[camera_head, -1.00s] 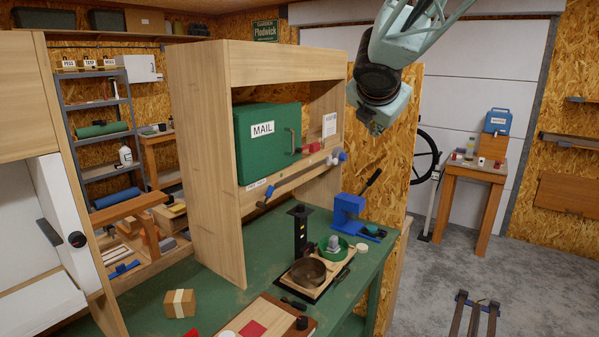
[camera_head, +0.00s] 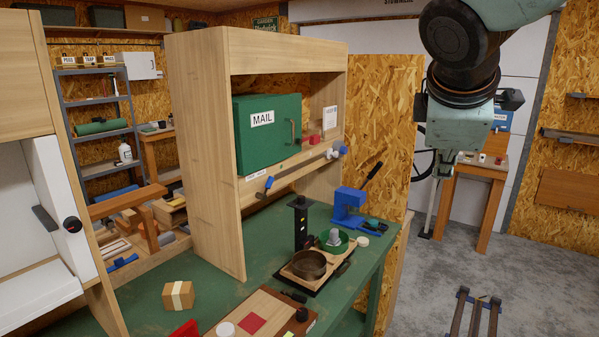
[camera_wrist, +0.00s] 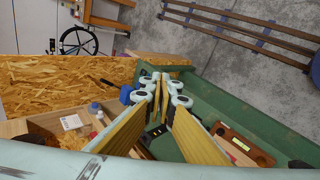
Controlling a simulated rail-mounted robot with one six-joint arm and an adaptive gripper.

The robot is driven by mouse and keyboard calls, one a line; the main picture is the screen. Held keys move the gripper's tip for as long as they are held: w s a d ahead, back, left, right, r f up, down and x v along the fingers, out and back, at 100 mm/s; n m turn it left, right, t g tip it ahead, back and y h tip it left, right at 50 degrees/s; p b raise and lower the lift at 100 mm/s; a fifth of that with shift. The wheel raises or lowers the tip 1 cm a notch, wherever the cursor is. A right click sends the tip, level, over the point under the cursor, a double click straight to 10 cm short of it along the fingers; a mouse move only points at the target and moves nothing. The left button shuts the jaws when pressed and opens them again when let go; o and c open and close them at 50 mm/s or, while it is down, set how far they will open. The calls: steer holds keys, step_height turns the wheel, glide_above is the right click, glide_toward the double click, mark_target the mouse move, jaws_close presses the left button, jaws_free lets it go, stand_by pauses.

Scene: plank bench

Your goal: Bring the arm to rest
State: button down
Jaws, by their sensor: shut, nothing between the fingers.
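My arm hangs in from the upper right of the head view, in front of the chipboard wall and the far small table. The green bench (camera_head: 228,300) also shows in the head view.
A wooden cabinet with a green MAIL box (camera_head: 267,140) stands on the bench. Nearby are a blue press (camera_head: 348,208), a dark bowl (camera_head: 308,266), a black column (camera_head: 300,226) and a small carton (camera_head: 179,296). Grey floor at right is mostly open around a low rack (camera_head: 473,315).

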steer(key=s+a+f+m+g+y+b, duration=0.1)
steer(key=s+f+m, duration=0.3)
steer(key=s, duration=0.6)
steer(key=s+a+f+m+g+y+b, duration=0.1)
steer(key=s+a+f+m, duration=0.3)
steer(key=s, duration=0.7)
steer(key=s+a+f+m+g+y+b, duration=0.1)
steer(key=s+f+m, duration=0.4)
steer(key=s, duration=0.6)
step_height(320, 180, down, 2)
steer(key=shift+s+a+f+g+y+b, duration=0.25)
steer(key=shift+a+y+b, duration=0.25)
steer(key=shift+a, duration=0.45)
steer(key=shift+w+r, duration=0.1)
